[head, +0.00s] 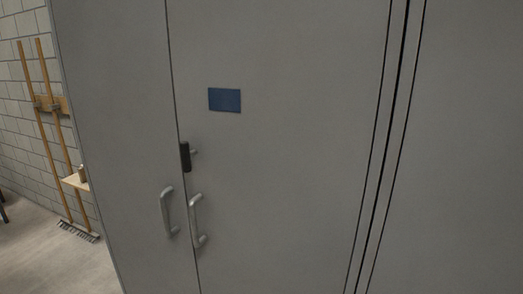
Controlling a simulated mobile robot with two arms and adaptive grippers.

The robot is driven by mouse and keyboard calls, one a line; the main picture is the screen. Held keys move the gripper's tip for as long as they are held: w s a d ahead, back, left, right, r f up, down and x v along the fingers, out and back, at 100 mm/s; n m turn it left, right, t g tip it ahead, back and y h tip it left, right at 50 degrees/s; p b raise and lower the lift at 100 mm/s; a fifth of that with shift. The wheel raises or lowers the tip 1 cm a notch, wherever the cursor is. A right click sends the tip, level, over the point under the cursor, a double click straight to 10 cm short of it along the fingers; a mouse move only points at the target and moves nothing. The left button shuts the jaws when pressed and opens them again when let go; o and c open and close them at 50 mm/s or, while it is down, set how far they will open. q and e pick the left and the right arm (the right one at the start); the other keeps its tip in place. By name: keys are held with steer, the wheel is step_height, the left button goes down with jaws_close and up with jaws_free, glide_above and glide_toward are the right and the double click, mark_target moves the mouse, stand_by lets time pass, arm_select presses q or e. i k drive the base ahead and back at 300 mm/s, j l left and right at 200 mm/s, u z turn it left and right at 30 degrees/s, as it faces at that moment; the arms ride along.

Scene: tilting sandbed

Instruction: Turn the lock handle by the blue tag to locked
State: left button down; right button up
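The blue tag (225,100) is a flat rectangle on the right door of a grey cabinet (290,180). The dark lock handle (185,156) sits below and left of the tag, at the seam between the two doors. It looks upright, with a small light stub (194,152) at its right side. Two metal pull handles, the left one (168,212) and the right one (196,222), stand below it on either side of the seam. Neither of my grippers shows in the head view.
Two long-handled rakes or brooms (48,130) lean on the block wall (12,95) at the left. Bare floor (60,265) shows at the lower left.

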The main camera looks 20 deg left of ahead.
mark_target(185, 155)
steer(key=j+u, duration=0.15)
steer(key=j, duration=1.55)
